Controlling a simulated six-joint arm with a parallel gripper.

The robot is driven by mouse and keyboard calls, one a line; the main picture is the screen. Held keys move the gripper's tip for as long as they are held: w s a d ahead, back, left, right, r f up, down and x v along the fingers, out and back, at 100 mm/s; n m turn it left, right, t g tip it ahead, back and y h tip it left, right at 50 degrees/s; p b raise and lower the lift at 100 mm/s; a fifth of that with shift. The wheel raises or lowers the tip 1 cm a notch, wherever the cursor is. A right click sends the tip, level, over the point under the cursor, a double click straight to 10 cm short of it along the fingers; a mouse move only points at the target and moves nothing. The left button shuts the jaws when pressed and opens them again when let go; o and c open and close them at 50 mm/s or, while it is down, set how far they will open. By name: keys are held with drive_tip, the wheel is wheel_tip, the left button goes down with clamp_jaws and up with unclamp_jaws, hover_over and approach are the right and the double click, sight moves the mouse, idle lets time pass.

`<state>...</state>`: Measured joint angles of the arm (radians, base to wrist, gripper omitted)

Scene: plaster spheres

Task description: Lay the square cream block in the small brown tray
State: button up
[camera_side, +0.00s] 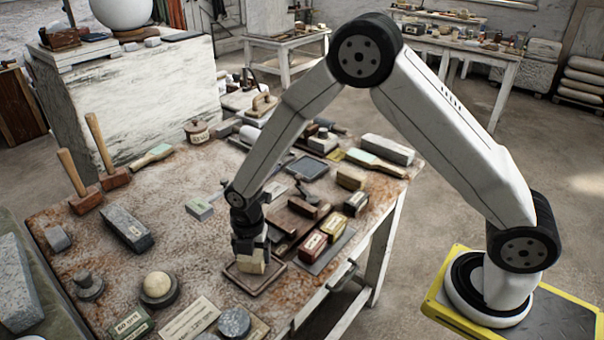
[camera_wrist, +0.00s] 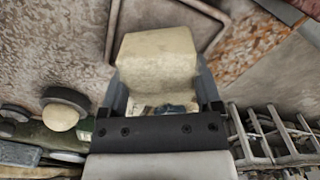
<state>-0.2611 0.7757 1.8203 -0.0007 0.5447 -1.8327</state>
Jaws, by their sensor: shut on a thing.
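The square cream block (camera_wrist: 158,55) is between the fingers of my gripper (camera_wrist: 160,90) in the wrist view. In the side view the block (camera_side: 250,264) shows below my gripper (camera_side: 251,250), which is shut on it. The small brown tray (camera_side: 238,284) is at the front edge of the table, directly below the block. I cannot tell whether the block touches the tray floor. In the wrist view the tray's rim (camera_wrist: 208,8) shows behind the block. The block hides part of the tray.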

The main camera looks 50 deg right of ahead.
drive_tip(key=shift+f, duration=0.9)
idle(0.3)
drive_tip(key=o, duration=1.3)
drive_tip(key=shift+o, duration=0.2)
drive_tip(key=shift+r, duration=0.15)
drive_tip(key=shift+r, duration=1.85)
